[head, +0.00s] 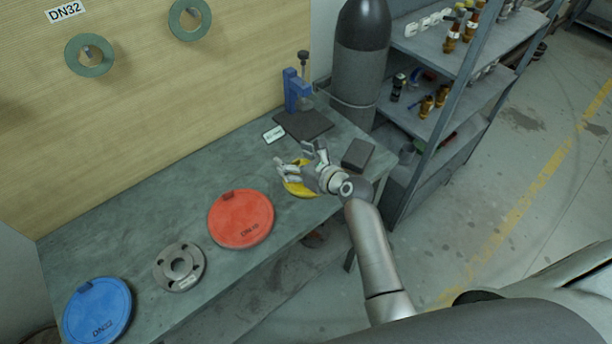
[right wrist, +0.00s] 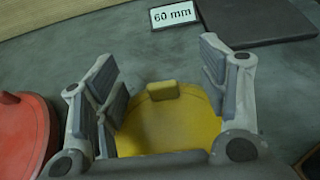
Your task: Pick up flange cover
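A yellow flange cover (head: 299,188) lies on the grey-green workbench (head: 150,236) in the head view, partly hidden by my right gripper (head: 298,165). In the right wrist view the yellow cover (right wrist: 168,122) and its small raised tab show between the two spread fingers of my right gripper (right wrist: 158,75). The fingers are open, and I cannot tell whether they touch the cover. A red flange cover (head: 241,219) and a blue flange cover (head: 97,311) lie farther left on the bench. My left gripper is not in view.
A metal flange (head: 179,267) lies between the red and blue covers. A dark block (head: 358,154), a dark plate (head: 303,124) with a blue clamp, and a "60 mm" label (head: 274,134) are near the right gripper. A shelf (head: 450,100) and dark cylinder (head: 361,60) stand beyond.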

